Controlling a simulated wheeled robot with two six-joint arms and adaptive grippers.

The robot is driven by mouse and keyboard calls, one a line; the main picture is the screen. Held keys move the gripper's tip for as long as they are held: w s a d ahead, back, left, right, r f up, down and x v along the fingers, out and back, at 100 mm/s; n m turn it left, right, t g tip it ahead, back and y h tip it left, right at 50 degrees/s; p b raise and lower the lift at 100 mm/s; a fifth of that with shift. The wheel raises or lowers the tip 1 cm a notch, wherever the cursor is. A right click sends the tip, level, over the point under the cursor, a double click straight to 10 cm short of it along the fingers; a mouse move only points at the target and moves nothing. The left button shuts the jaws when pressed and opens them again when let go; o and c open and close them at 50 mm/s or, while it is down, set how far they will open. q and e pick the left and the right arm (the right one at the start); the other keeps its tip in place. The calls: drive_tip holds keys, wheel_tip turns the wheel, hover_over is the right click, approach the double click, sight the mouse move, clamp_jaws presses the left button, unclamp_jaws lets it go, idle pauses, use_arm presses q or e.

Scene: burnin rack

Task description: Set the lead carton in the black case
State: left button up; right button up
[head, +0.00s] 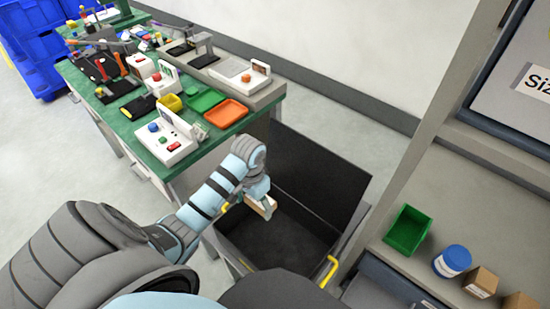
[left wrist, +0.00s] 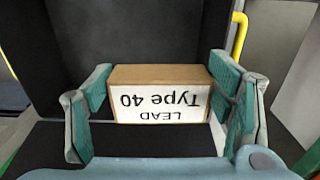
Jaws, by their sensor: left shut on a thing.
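The lead carton (left wrist: 160,92) is a small brown box with a white label reading "LEAD Type 40", upside down in the left wrist view. My left gripper (left wrist: 162,100) is shut on it, with a green-padded finger on each side. In the head view the carton (head: 262,207) is at the tip of my left gripper (head: 263,200), over the opening of the black case (head: 318,172). The case stands open on the floor, with its lid raised at the back and yellow handles. The visible part of its inside looks empty. My right gripper is not in view.
A green-topped workbench (head: 138,128) with trays and devices stands left of the case. On the right, a shelf (head: 450,240) holds a green bin (head: 408,230), a blue-and-white tub (head: 452,261) and small brown cartons (head: 481,282). A shelf post rises close to the case's right side.

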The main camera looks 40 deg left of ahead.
use_arm(q)
drive_tip(key=b, duration=0.4)
hover_over(257, 237)
wheel_tip(257, 237, down, 10)
wheel_tip(257, 237, down, 8)
drive_tip(key=shift+d+r+b, duration=0.1)
drive_tip(key=shift+r+b, duration=0.15)
drive_tip(key=shift+b, duration=1)
drive_tip(key=shift+r, duration=0.1)
drive_tip(key=o, duration=1.2)
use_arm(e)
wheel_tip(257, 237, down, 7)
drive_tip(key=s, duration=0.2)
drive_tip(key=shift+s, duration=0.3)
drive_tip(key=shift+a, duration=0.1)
use_arm(q)
wheel_tip(257, 237, up, 12)
drive_tip(key=p, duration=0.5)
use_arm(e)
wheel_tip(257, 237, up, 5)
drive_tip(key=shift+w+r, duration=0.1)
